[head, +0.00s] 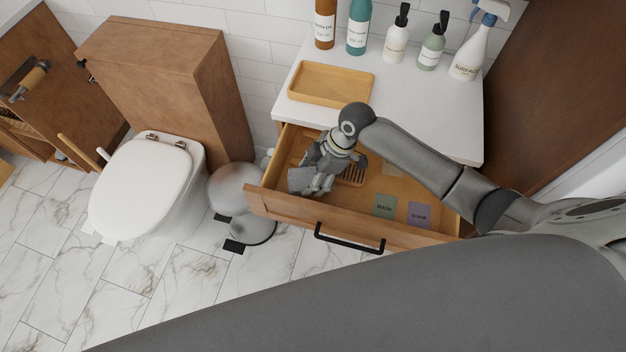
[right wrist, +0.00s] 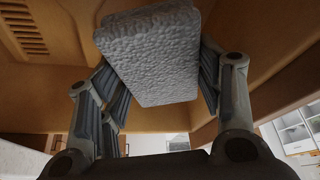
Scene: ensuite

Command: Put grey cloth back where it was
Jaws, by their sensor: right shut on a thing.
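The grey cloth (right wrist: 155,55) is a folded, rough-textured block in the right wrist view, held between the fingers of my right gripper (right wrist: 155,95). In the head view the right gripper (head: 318,184) points down into the left part of the open wooden drawer (head: 275,203). A bit of the cloth (head: 299,180) shows at the gripper's left side; the rest is hidden by the fingers. I cannot tell whether the cloth touches the drawer floor. My left gripper is not in view.
In the drawer are a slatted wooden piece (head: 352,175), a green card (head: 384,206) and a purple card (head: 419,214). Above it, the white counter (head: 420,125) holds a wooden tray (head: 328,84) and several bottles. A pedal bin (head: 240,200) and toilet stand left.

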